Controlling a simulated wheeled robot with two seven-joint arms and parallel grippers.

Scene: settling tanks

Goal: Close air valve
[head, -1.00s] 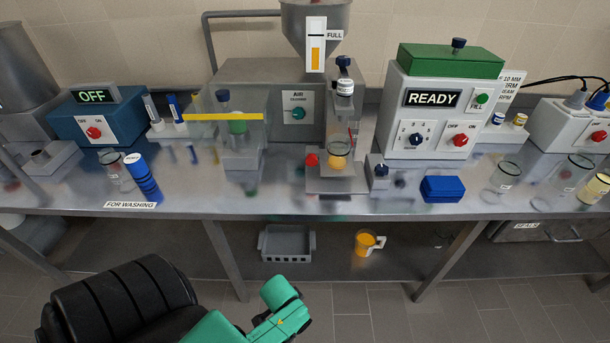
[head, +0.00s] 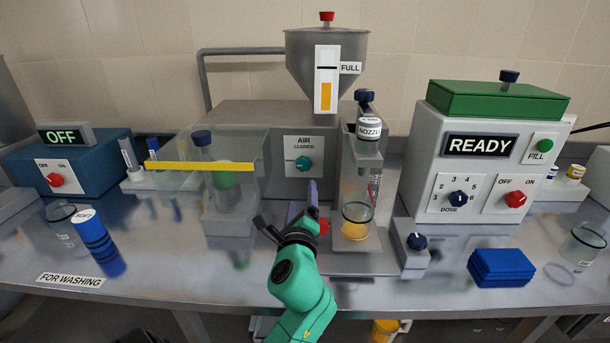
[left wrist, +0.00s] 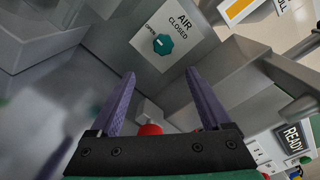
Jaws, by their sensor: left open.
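The air valve is a teal knob (head: 303,163) on a white plate marked AIR and CLOSED, on the front of the grey machine. In the left wrist view the knob (left wrist: 163,44) lies beyond the fingertips, with OPEN at its left, CLOSED above right and a small pale mark on its face. I cannot tell for sure which word the mark points to. My left gripper (head: 303,198) is open and empty, in front of and below the valve, not touching it. Its two purple fingers show spread in the left wrist view (left wrist: 160,76). My right gripper is not in view.
A clear guard with a yellow bar (head: 200,166) stands left of the valve. A nozzle (head: 368,128) above a jar (head: 356,220) of orange liquid is at right. A red knob (left wrist: 150,129) sits low between my fingers in the left wrist view. The READY box (head: 478,146) stands farther right.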

